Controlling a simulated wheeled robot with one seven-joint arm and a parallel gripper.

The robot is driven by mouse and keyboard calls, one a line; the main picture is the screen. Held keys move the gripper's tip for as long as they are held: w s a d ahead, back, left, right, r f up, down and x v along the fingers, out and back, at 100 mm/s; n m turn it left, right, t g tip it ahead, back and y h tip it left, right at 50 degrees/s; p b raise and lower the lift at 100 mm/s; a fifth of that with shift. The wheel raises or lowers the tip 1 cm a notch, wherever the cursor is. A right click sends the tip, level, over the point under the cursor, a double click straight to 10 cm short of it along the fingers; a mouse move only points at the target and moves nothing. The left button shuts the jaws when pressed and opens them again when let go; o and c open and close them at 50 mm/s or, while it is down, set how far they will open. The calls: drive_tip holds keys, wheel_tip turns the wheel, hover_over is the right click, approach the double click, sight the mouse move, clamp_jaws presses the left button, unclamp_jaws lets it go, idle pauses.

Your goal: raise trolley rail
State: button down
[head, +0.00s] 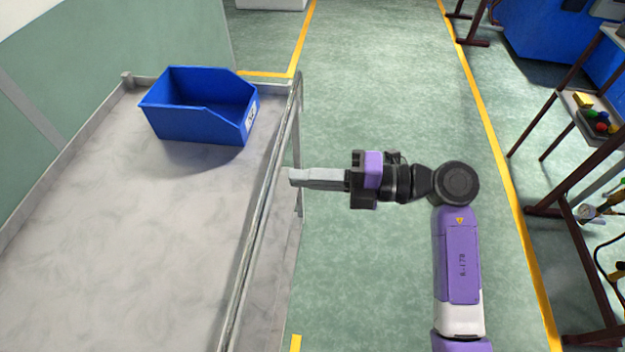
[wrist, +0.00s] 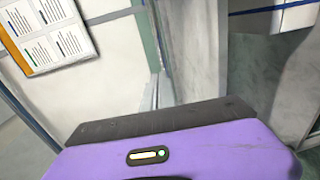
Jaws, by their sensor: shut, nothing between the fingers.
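The trolley rail (head: 262,215) is a long thin metal bar along the right side of the grey trolley (head: 130,240) in the head view. It runs from the near edge to a far corner beside the blue bin. My gripper (head: 292,177) is shut and empty, pointing left with its fingertips close to the rail's right side. I cannot tell whether they touch it. The wrist view shows the purple gripper body, which hides the fingers; a grey panel stands beyond it.
A blue open-front bin (head: 195,125) stands at the far end of the trolley top. Green floor (head: 375,80) with yellow lines is clear to the right of the trolley. A brown-framed rack (head: 570,150) with small coloured items stands at the far right. A notice board (wrist: 45,30) shows in the wrist view.

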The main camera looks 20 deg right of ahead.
drive_tip(key=r+b+v, duration=0.1)
drive_tip(key=v, duration=0.9)
drive_tip(key=shift+d+b, duration=0.25)
drive_tip(key=shift+b, duration=0.05)
